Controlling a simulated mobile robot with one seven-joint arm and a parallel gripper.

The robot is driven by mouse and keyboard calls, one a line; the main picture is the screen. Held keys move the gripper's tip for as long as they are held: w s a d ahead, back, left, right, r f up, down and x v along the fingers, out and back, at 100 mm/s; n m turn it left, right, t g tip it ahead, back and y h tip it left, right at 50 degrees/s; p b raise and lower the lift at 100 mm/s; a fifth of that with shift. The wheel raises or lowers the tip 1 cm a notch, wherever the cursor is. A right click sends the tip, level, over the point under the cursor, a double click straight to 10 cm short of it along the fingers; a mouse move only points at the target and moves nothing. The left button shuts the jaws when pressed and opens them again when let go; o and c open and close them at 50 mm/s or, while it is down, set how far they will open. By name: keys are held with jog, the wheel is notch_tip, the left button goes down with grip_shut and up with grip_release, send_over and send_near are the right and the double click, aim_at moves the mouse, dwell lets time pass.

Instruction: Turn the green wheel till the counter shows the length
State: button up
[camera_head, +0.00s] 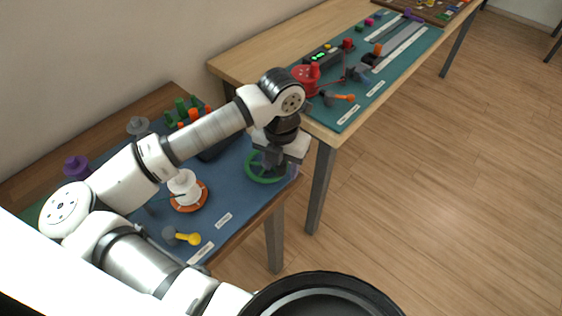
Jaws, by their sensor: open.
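The green wheel (252,173) lies on the blue mat (229,198) near the right edge of the left table. My gripper (269,163) is open and points down at the wheel, over its upper right part. I cannot tell whether its fingers touch the wheel, and the gripper hides part of the rim. The counter (321,57) is a dark box with a lit green display at the back of the teal mat on the right table. Its digits are too small to read.
A white spool on an orange ring (189,197), a yellow-knobbed lever (193,239) and a purple spool (76,167) stand on the left table. A red spool (304,80) and an orange-handled lever (345,97) stand on the right table. The floor at right is clear.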

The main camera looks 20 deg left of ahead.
grip_shut()
dwell(0.5)
dwell(0.7)
